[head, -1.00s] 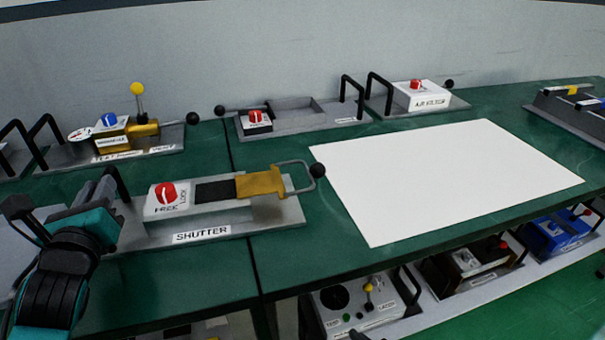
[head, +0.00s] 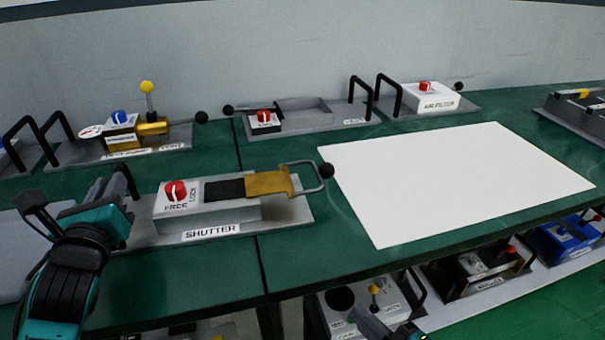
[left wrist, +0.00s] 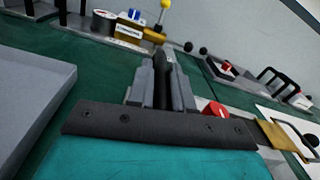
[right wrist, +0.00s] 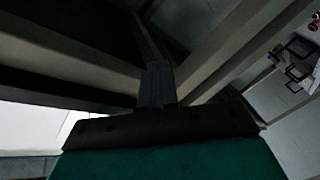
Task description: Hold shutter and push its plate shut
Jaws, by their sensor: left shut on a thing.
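The shutter (head: 215,212) is a grey unit on the green bench with a red FREE/LOCK knob (head: 175,191). Its brass plate (head: 268,183) sits at the right end, with a dark strip exposed between it and the knob. A wire handle with a black ball (head: 326,171) sticks out to the right. My left gripper (head: 122,192) is shut on the shutter's black carry handle (left wrist: 162,80) at the left end. In the left wrist view the brass plate (left wrist: 275,138) is at right. My right gripper (right wrist: 157,85) looks shut and empty, low at the bench's front.
A white sheet (head: 455,185) lies right of the shutter, near the black ball. Other units, including the air filter (head: 432,97), stand along the back wall. A shelf below the bench holds more devices (head: 475,268). Bench beams (right wrist: 70,65) surround my right gripper.

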